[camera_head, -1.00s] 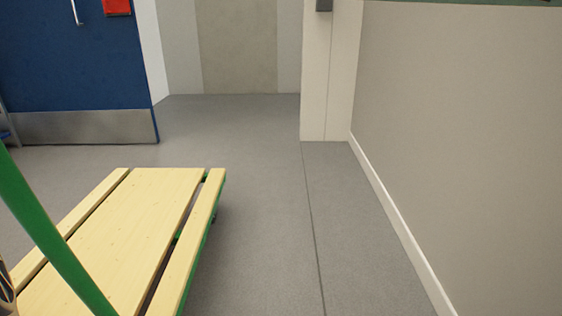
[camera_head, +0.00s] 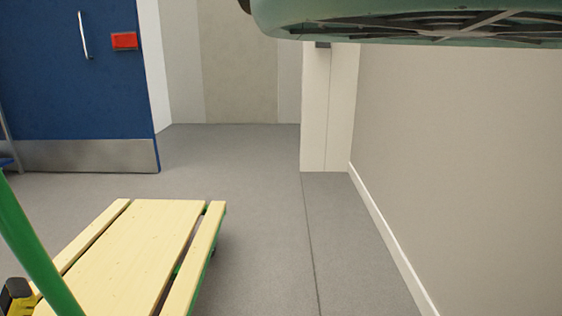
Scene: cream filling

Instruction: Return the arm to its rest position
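My gripper is not in view. No part of my arm can be made out for sure in the body camera view, so its pose cannot be told.
A bench-like platform of pale wooden slats (camera_head: 128,255) with a green bar (camera_head: 33,245) fills the lower left. A small yellow and black thing (camera_head: 20,298), unclear, is beside it. A blue door (camera_head: 75,70) stands behind. A green-grey vented body (camera_head: 410,22) hangs overhead. Grey floor (camera_head: 262,240) is clear.

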